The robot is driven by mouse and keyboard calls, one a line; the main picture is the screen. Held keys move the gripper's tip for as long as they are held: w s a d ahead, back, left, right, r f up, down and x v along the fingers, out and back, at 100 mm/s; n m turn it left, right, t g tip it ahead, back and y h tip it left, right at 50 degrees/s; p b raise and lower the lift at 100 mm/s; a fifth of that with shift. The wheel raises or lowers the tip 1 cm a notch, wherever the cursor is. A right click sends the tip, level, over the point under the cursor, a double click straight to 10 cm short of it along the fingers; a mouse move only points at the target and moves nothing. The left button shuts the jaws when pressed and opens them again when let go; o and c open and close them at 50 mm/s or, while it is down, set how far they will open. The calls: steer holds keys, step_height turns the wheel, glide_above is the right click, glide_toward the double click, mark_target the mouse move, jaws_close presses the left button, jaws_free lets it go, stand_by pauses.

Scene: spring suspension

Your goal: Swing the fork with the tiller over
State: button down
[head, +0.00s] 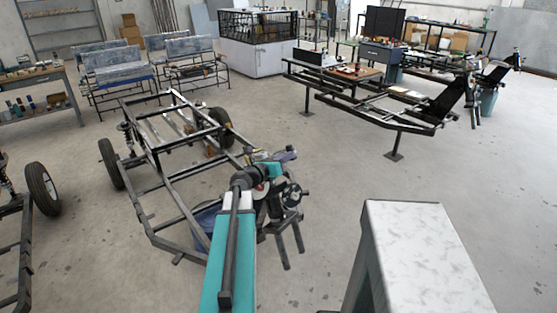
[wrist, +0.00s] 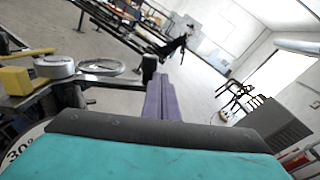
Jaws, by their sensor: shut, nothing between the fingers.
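The fork (head: 285,232) is at the front end of the bare frame in the head view, its two dark prongs pointing down toward the floor. My arm's wrist covers part of it, and I cannot make out the tiller clearly. My gripper (head: 289,154) is above and beside the fork at the end of the teal arm. In the wrist view my gripper (wrist: 157,82) shows as a purple piece, shut and empty, beside a short black post (wrist: 150,67). I cannot tell whether they touch. A white dial marked 30° (wrist: 22,152) shows at lower left.
The dark tube frame (head: 165,190) on wheels stands left of my arm. A yellow block (wrist: 15,80), a silver round part (wrist: 54,67) and a metal ring (wrist: 101,67) lie close at the left. A second frame (head: 385,112) stands behind.

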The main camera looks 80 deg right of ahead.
steer(key=shift+x, duration=1.8)
steer(key=shift+s+r, duration=0.1)
steer(key=shift+a, duration=0.1)
steer(key=shift+a, duration=0.1)
steer(key=a+r+p, duration=0.2)
steer(key=a+r, duration=0.1)
steer(key=a, duration=0.5)
steer(key=shift+w+a, duration=0.3)
steer(key=shift+a, duration=0.1)
steer(key=a+p, duration=0.1)
steer(key=p, duration=0.3)
steer(key=shift+r+p, duration=0.1)
steer(key=shift+p, duration=0.2)
steer(key=a+p, duration=0.1)
steer(key=p, duration=0.3)
steer(key=a+p, duration=0.1)
steer(key=p, duration=0.3)
steer(key=shift+w+a+r, duration=0.2)
steer(key=shift+a+r, duration=0.15)
steer(key=shift+r, duration=0.05)
